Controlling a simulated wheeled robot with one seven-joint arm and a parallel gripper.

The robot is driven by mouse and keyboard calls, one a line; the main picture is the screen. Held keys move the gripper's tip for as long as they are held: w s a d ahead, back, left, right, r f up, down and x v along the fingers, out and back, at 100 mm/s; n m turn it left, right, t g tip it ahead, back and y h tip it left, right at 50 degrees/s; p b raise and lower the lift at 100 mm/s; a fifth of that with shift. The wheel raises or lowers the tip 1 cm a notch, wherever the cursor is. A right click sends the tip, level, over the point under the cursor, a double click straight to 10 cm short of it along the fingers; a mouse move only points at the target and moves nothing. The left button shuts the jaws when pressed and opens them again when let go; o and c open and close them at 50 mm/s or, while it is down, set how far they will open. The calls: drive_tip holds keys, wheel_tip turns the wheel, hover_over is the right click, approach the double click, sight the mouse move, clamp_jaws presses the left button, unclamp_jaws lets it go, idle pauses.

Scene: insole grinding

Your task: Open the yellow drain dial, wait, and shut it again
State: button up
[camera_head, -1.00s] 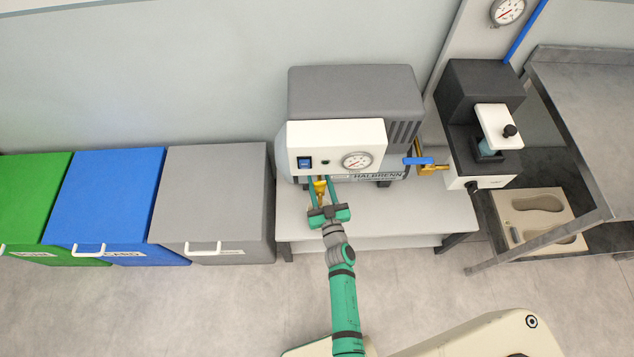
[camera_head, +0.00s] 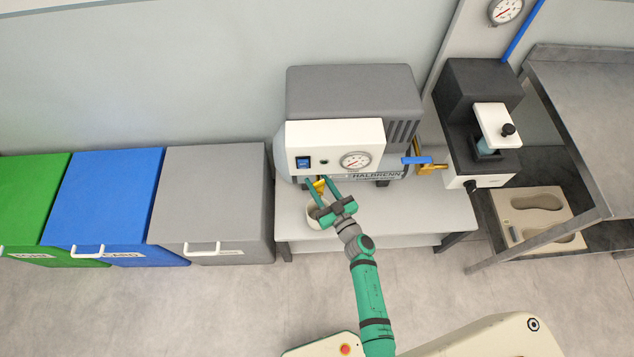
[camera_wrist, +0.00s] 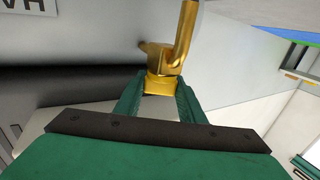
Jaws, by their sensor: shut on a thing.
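The yellow drain dial (camera_head: 319,186) sits low on the front of the compressor (camera_head: 353,92), below its white panel. My gripper (camera_head: 321,183) is shut on the dial, with a green finger on each side of it. In the wrist view the dial (camera_wrist: 163,84) shows between the fingertips (camera_wrist: 160,90), with a golden bent pipe (camera_wrist: 186,38) rising behind it. The fingers hide part of the dial, and its exact angle is hard to tell.
A pale cup (camera_head: 312,217) stands on the bench (camera_head: 420,215) under the dial, partly behind my gripper. A brass valve with a blue handle (camera_head: 417,160) is to the right. Grey, blue and green bins stand left. A metal table (camera_head: 580,100) stands right.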

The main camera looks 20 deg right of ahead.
drive_tip(key=shift+a+n+y, duration=0.1)
drive_tip(key=shift+n+y, duration=0.4)
drive_tip(key=shift+y, duration=0.1)
drive_tip(key=shift+w+n+g+y, duration=0.15)
drive_tip(key=shift+n+g+y, duration=0.35)
drive_tip(key=shift+y, duration=0.4)
drive_tip(key=shift+a+n+y, duration=0.15)
drive_tip(key=shift+n+y, duration=0.45)
drive_tip(key=shift+y, duration=0.1)
drive_tip(key=shift+d+n+g+y, duration=0.25)
drive_tip(key=shift+n+g+y, duration=0.55)
drive_tip(key=shift+y, duration=0.2)
drive_tip(key=shift+d+n+g+y, duration=0.25)
drive_tip(key=shift+n+g+y, duration=0.5)
drive_tip(key=shift+y, duration=0.25)
drive_tip(key=shift+n+g+y, duration=2)
drive_tip(key=shift+n+g, duration=0.15)
drive_tip(key=shift+g, duration=0.7)
drive_tip(key=shift+o, duration=0.2)
drive_tip(key=shift+w+n+g+y, duration=0.15)
drive_tip(key=shift+n+g+y, duration=0.45)
drive_tip(key=shift+n+g, duration=0.15)
drive_tip(key=shift+a+r+n+g, duration=0.25)
drive_tip(key=shift+n+g, duration=0.2)
drive_tip(key=shift+g, duration=0.4)
drive_tip(key=shift+d, duration=0.1)
